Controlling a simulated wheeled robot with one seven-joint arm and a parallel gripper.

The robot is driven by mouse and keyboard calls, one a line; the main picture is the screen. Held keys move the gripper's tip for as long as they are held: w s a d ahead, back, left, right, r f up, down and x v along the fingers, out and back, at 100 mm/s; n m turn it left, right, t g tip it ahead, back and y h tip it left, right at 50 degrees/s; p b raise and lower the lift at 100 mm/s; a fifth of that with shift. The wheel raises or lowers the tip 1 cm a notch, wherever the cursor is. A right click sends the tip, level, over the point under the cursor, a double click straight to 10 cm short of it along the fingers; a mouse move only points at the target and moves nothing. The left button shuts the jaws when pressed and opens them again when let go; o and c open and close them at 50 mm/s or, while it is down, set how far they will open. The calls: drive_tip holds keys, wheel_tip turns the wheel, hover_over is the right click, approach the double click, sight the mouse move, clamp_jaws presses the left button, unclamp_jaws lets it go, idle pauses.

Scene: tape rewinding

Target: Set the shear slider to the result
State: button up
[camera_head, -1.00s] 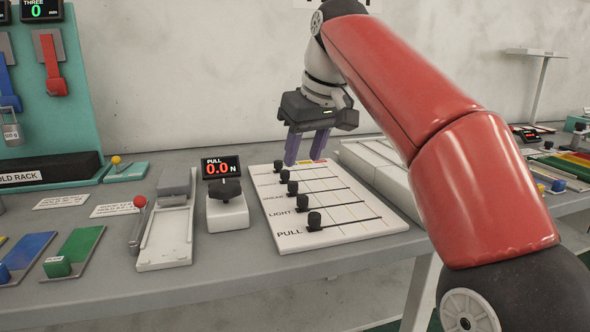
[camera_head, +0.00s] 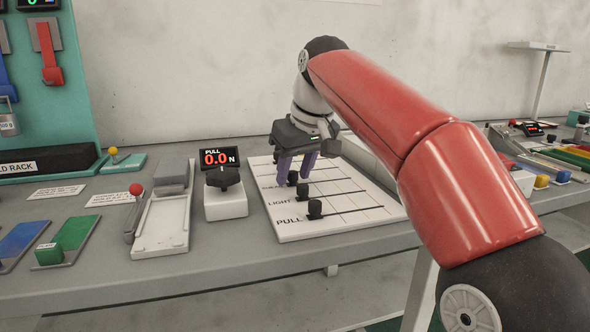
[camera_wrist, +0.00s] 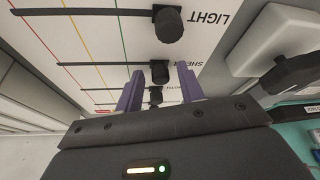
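The white slider board (camera_head: 350,222) lies on the table with several black knobs on parallel tracks. The shear slider knob (camera_wrist: 159,72) shows in the wrist view beside its partly covered label, at the label end of its track; in the head view it (camera_head: 292,178) is just below my gripper (camera_head: 296,172). My gripper, also in the wrist view (camera_wrist: 160,70), is open, with purple fingers on either side of the shear knob in the picture. I cannot tell whether they are at its height or touch it. The light slider knob (camera_wrist: 168,24) is beyond the fingertips.
The pull gauge (camera_head: 225,195) reads 0.0 N and stands left of the board. The pull slider knob (camera_head: 314,208) is at the front. A grey-white lever device (camera_head: 163,225) and a teal rack (camera_head: 75,110) are further left. A white block (camera_head: 365,155) stands behind my arm.

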clamp_jaws()
drive_tip(key=w+d, duration=0.1)
drive_tip(key=d, duration=0.3)
drive_tip(key=w+d+p, duration=0.1)
drive_tip(key=d, duration=0.3)
drive_tip(key=w+d+p, duration=0.1)
drive_tip(key=d, duration=0.3)
drive_tip(key=shift+w, duration=0.25)
drive_tip(key=shift+o, duration=0.6)
unclamp_jaws()
drive_tip(key=p+v, duration=0.2)
drive_tip(key=v, duration=0.5)
drive_tip(key=shift+r, duration=0.4)
